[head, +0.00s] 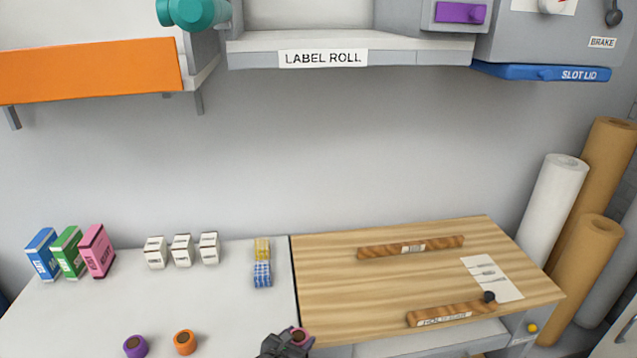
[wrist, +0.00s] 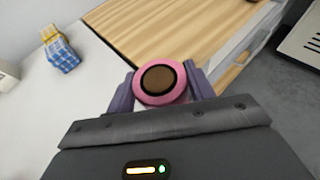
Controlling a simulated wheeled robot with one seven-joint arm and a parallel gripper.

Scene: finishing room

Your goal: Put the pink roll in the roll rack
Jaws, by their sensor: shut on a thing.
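The pink roll (wrist: 161,82) has a dark brown core and sits between the fingers of my gripper (wrist: 160,92) in the wrist view. My gripper is shut on it. In the head view, my gripper (head: 288,344) is at the bottom edge, near the front of the white table, with the pink roll (head: 301,336) partly hidden at its tip. No part in view is clearly marked as the roll rack. A shelf labelled LABEL ROLL (head: 255,59) is on the wall at the top; whether it is the rack, I cannot tell.
A purple roll (head: 136,346) and an orange roll (head: 185,342) stand on the white table (head: 215,295) to the left. Coloured boxes (head: 97,251) and small white boxes (head: 182,250) stand behind. The wooden board (head: 350,285) on the right has much bare surface.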

